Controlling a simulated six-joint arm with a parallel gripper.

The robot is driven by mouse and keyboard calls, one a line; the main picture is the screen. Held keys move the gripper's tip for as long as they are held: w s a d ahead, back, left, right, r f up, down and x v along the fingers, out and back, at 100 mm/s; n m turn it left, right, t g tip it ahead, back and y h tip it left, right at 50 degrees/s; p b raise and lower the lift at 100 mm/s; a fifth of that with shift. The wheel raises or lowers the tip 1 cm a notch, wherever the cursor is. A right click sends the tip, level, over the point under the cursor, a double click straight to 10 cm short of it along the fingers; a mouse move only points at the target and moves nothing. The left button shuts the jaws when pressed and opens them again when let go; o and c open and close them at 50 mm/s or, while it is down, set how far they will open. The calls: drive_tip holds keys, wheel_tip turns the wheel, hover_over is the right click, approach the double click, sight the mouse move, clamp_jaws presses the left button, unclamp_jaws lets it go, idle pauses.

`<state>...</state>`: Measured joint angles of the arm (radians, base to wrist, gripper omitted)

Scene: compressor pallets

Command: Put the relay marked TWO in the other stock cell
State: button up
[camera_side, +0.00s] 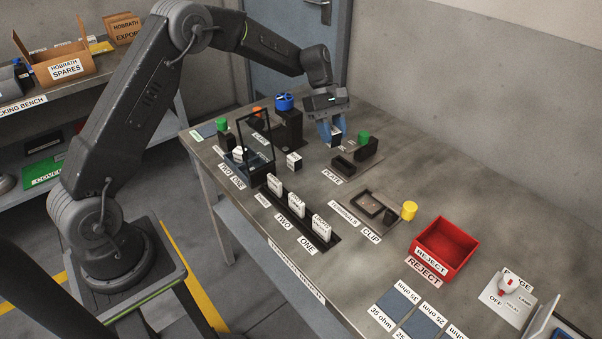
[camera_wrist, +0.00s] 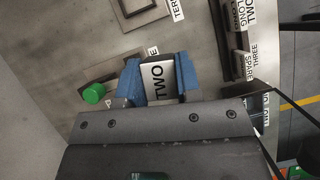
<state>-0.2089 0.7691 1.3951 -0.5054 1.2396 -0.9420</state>
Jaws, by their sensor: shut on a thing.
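My gripper (camera_side: 330,133) has its blue fingers shut on a small dark relay with a white face (camera_side: 336,138). In the wrist view the fingers (camera_wrist: 158,78) grip both sides of the relay, and its white face (camera_wrist: 157,83) reads TWO. I hold it over the far part of the bench, near the PLATE label (camera_side: 332,177). A dark holder with an upright open frame (camera_side: 256,172) stands to the left, with TWO and ONE labels before it. A white-topped piece (camera_side: 238,154) sits in it. I cannot tell which places are the stock cells.
A white-faced block (camera_side: 294,160) stands loose between holder and gripper. Several white-faced upright pieces (camera_side: 297,205) stand on a dark rail. A green-topped part (camera_side: 363,140) is close right of my gripper. The red REJECT bin (camera_side: 445,248) and a yellow knob (camera_side: 409,210) are farther right.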

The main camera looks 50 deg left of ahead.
drive_tip(key=s+r+m+g+y, duration=0.2)
drive_tip(key=s+m+y, duration=0.1)
drive_tip(key=m, duration=0.6)
drive_tip(key=s+a+r+m+g+y, duration=0.1)
drive_tip(key=s+r+m+g+y, duration=0.1)
drive_tip(key=m, duration=0.8)
drive_tip(key=s+r+y, duration=0.1)
drive_tip(key=s+y, duration=0.1)
drive_tip(key=shift+s+a+r+g+y, duration=0.2)
drive_tip(key=shift+s+r+g+y, duration=0.1)
drive_tip(key=shift+s, duration=0.1)
